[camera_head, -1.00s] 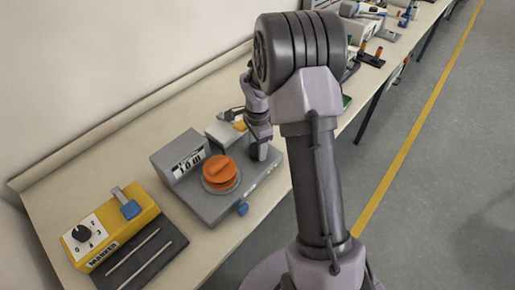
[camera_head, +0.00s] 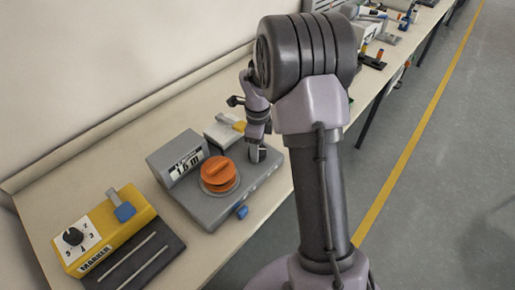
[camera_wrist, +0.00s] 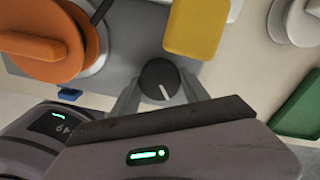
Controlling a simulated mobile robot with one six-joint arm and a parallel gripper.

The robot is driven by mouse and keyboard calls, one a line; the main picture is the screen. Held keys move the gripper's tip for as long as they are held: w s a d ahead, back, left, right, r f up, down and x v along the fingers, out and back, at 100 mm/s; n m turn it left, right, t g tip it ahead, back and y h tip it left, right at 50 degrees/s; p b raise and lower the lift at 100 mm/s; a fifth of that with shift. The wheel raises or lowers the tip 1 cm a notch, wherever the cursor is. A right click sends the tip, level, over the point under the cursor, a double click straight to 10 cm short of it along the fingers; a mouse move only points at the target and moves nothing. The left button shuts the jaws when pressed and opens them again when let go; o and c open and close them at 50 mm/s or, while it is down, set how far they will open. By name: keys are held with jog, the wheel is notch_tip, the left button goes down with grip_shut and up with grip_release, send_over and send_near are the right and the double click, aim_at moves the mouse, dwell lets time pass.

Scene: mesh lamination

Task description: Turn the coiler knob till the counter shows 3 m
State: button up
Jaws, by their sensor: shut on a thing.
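The grey coiler (camera_head: 203,207) stands on the bench with an orange reel (camera_head: 218,172) on top. Its upright counter (camera_head: 186,164) appears to read 1.6 m. The dark round coiler knob (camera_wrist: 160,80) with a white pointer line shows in the wrist view, right of the orange reel (camera_wrist: 40,45). My gripper (camera_wrist: 160,92) is shut on the knob, one grey finger on each side. In the head view my gripper (camera_head: 256,153) is at the coiler's right end and hides the knob.
A yellow marker box (camera_head: 105,235) with a dial and blue lever stands left of the coiler, with a dark slotted plate (camera_head: 135,264) before it. A pale device with a yellow part (camera_head: 226,129) sits behind the coiler. More equipment stands farther along the bench.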

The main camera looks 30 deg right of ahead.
dwell(0.4)
jog(key=o, duration=1.4)
jog(key=shift+c, duration=0.2)
notch_tip(320, 180, up, 18)
jog(key=p, duration=0.6)
jog(key=shift+f+p, duration=0.25)
jog(key=shift+p, duration=0.05)
